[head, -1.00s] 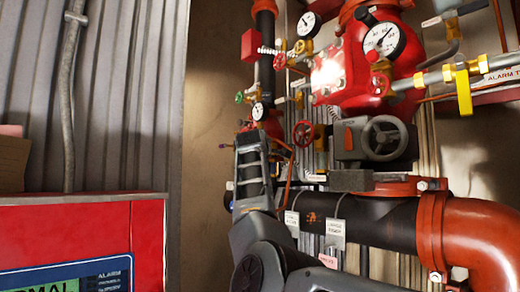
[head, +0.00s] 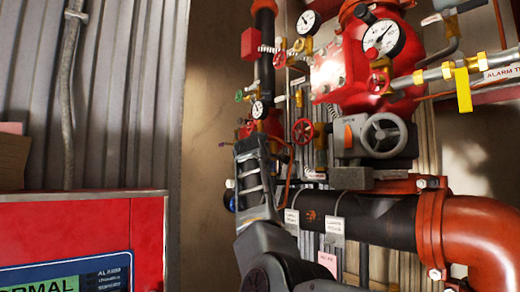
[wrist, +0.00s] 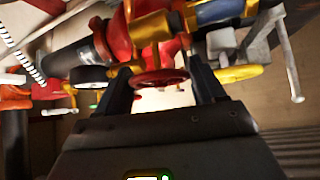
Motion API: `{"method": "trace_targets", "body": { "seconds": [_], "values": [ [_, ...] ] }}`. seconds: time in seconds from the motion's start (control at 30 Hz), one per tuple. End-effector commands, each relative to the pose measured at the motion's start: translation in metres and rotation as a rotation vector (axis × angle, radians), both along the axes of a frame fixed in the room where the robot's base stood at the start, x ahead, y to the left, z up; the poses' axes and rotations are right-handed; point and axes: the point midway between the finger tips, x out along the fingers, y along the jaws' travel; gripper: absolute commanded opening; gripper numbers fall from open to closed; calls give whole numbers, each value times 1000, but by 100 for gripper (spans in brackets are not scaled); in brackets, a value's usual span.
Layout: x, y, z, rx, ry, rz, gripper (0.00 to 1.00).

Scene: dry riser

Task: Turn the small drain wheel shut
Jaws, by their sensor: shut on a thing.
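A small red handwheel (wrist: 160,77) sits between the two dark fingers of my gripper (wrist: 162,86) in the wrist view. The fingers are shut on its rim, one at each side. The wheel is seen nearly edge-on, in front of a yellow brass valve body (wrist: 155,27). In the head view my arm rises to the lower valves beside the red riser. My fingertips and the held wheel are hidden there behind my own wrist. How far the wheel is turned cannot be told.
Another red handwheel (head: 303,131) and a grey handwheel (head: 384,135) stand to the right of my arm. A black pipe (head: 375,220) with hanging tags runs below them. Gauges and yellow-handled valves crowd above. A red alarm panel (head: 145,235) stands at the left.

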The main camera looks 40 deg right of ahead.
Motion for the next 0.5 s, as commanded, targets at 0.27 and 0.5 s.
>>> {"method": "trace_targets", "body": {
  "seconds": [0.27,0.5],
  "values": [
    [0,-1,-5,2,-163,-2,38],
    [1,1,-2,6,-251,3,38]
  ]
}}
